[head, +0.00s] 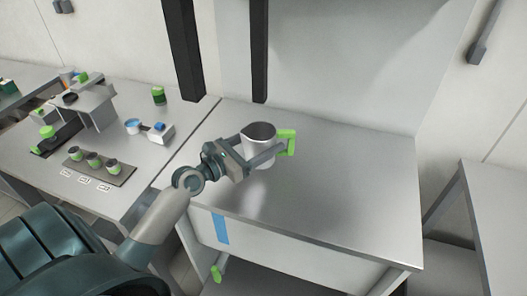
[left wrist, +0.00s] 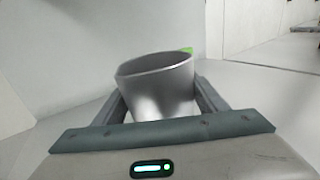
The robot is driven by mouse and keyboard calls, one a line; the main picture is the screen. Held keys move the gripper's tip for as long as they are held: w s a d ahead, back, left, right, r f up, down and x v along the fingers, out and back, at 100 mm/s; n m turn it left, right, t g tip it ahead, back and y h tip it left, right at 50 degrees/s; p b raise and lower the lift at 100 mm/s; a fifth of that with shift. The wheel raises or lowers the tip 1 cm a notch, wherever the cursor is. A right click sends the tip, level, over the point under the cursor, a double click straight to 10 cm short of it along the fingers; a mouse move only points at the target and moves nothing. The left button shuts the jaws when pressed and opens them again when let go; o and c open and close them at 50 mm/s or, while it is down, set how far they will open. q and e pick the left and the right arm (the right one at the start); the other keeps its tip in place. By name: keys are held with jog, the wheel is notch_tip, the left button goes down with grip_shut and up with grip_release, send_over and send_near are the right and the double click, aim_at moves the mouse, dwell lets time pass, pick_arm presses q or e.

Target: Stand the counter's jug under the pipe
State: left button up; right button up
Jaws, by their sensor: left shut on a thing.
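The jug (head: 258,147) is a grey metal vessel with a bright green handle (head: 288,141) on its right side. It is upright at the left part of the metal counter (head: 345,180); I cannot tell whether its base touches the top. My left gripper (head: 262,153) is shut around the jug's body, one finger on each side. In the left wrist view the jug (left wrist: 158,88) sits between the two fingers, its open rim facing up and a bit of green behind it. My right gripper is in neither view. I cannot make out a pipe for certain.
On the left table are a coffee-machine-like unit (head: 91,104), a tray with several small cups (head: 94,176), a green can (head: 158,95) and a white-and-blue device (head: 160,132). Dark posts (head: 183,50) rise behind. The counter's right half is clear.

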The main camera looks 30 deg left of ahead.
pick_arm(q)
jog(key=shift+f+b, duration=0.6)
jog(key=shift+f, duration=1.35)
jog(key=shift+f, duration=0.15)
jog(key=o, duration=1.3)
jog(key=shift+c, duration=0.2)
